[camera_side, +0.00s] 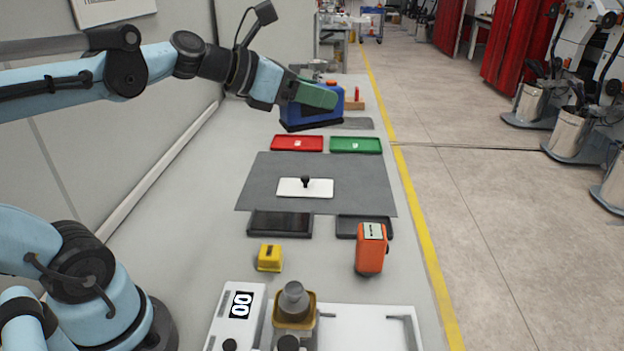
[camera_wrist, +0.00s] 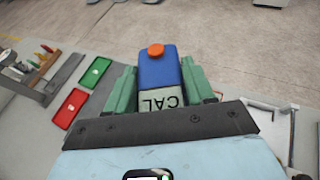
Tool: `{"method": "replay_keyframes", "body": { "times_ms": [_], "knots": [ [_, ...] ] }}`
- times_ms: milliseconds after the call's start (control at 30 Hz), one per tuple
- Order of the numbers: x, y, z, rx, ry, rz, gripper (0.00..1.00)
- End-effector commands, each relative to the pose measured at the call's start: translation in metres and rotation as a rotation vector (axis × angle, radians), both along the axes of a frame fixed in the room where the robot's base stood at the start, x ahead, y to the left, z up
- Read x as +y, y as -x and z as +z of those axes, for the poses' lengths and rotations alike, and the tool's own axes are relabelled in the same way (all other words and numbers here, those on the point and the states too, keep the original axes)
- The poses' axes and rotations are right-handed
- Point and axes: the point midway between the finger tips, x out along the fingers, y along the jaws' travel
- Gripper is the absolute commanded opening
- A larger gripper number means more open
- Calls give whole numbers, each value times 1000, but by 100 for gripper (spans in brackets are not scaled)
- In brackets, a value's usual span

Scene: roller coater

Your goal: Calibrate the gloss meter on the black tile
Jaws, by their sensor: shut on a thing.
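The gloss meter is a blue block with an orange button; in the side view the meter (camera_side: 297,117) is at the back of the bench, partly hidden by my gripper (camera_side: 318,95). In the wrist view the meter (camera_wrist: 157,72) sits between the green fingers of my gripper (camera_wrist: 160,88), which are shut on its sides. Its pale display shows CAL, upside down in that view. I cannot tell whether its base touches the bench. The glossy black tile (camera_side: 280,224) lies in a dark frame in front of the grey mat, well away from my gripper.
A white panel with a black knob (camera_side: 305,187) lies on the grey mat (camera_side: 262,170). Red (camera_side: 297,143) and green (camera_side: 355,145) trays lie behind it. An orange instrument (camera_side: 370,250) stands by a black tray (camera_side: 347,227). A yellow block (camera_side: 269,258) sits in front of the tile.

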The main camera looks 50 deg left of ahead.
Motion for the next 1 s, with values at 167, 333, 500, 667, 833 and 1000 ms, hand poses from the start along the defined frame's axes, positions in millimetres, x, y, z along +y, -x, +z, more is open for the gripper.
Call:
{"method": "replay_keyframes", "body": {
  "times_ms": [167,333,500,667,833,1000],
  "knots": [
    [3,-5,-5,-1,1,-21,3],
    [8,-16,-21,-1,4,-102,3],
    [17,-26,-43,-1,3,-217,3],
    [26,-30,-64,-2,3,-326,3],
    [38,-30,-87,-3,3,-445,3],
    [52,-24,-112,-2,1,-571,3]
  ]
}}
